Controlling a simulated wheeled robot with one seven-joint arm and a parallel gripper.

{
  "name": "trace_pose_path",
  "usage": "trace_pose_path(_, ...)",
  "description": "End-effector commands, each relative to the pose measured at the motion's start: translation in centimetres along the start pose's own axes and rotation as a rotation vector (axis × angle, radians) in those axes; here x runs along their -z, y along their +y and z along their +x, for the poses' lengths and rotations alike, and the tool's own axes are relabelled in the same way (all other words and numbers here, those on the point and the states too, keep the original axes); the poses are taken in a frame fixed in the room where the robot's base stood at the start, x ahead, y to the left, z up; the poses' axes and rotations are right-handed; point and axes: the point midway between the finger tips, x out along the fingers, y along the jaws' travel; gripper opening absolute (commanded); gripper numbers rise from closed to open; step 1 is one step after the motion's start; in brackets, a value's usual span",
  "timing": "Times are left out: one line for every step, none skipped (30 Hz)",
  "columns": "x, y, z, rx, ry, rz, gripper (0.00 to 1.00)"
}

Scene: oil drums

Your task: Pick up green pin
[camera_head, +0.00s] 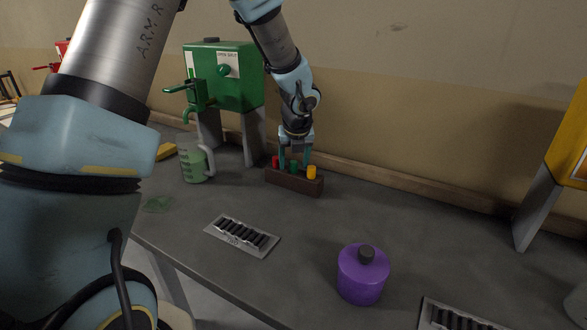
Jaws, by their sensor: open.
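A green pin (294,166) stands in a dark brown block (293,180) between a red pin (276,161) on its left and a yellow pin (312,172) on its right. My gripper (294,161) points down from above with its teal fingers open. The fingers are at the green pin, one to each side of its top as seen here. I cannot tell whether they touch it. The lower part of the green pin is hidden in the block.
A green drum (224,75) on grey legs stands behind left, with a green jug (193,162) below its tap. A purple canister (362,274) and a grate (242,236) are nearer the front. A yellow drum (567,140) stands far right. The table right of the block is clear.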

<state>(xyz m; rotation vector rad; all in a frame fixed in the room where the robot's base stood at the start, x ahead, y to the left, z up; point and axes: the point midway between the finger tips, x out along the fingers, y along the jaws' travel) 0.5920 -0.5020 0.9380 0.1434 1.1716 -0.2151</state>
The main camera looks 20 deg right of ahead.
Motion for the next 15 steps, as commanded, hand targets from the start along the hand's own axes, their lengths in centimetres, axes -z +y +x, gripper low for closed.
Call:
trace_pose_path(-0.01,0.0,-0.01,0.0,0.0,0.0,0.65)
trace_pose_path(-0.01,0.0,-0.02,0.0,0.0,0.0,0.65)
trace_pose_path(-0.01,0.0,-0.02,0.0,0.0,0.0,0.65)
trace_pose_path(-0.01,0.01,-0.02,0.0,0.0,0.0,0.63)
trace_pose_path(-0.01,0.01,-0.02,0.0,0.0,0.0,0.59)
trace_pose_path(-0.01,0.01,-0.03,0.0,0.0,0.0,0.55)
trace_pose_path(-0.01,0.01,-0.03,0.0,0.0,0.0,0.52)
trace_pose_path(-0.01,0.01,-0.03,0.0,0.0,0.0,0.48)
trace_pose_path(-0.01,0.01,-0.03,0.0,0.0,0.0,0.44)
trace_pose_path(-0.01,0.01,-0.03,0.0,0.0,0.0,0.4)
trace_pose_path(-0.01,0.01,-0.03,0.0,0.0,0.0,0.37)
trace_pose_path(-0.01,0.02,-0.04,0.0,0.0,0.0,0.32)
trace_pose_path(-0.01,0.01,-0.04,0.0,0.0,0.0,0.29)
trace_pose_path(-0.01,0.01,-0.04,0.0,0.0,0.0,0.26)
trace_pose_path(-0.01,0.01,-0.04,0.0,0.0,0.0,0.21)
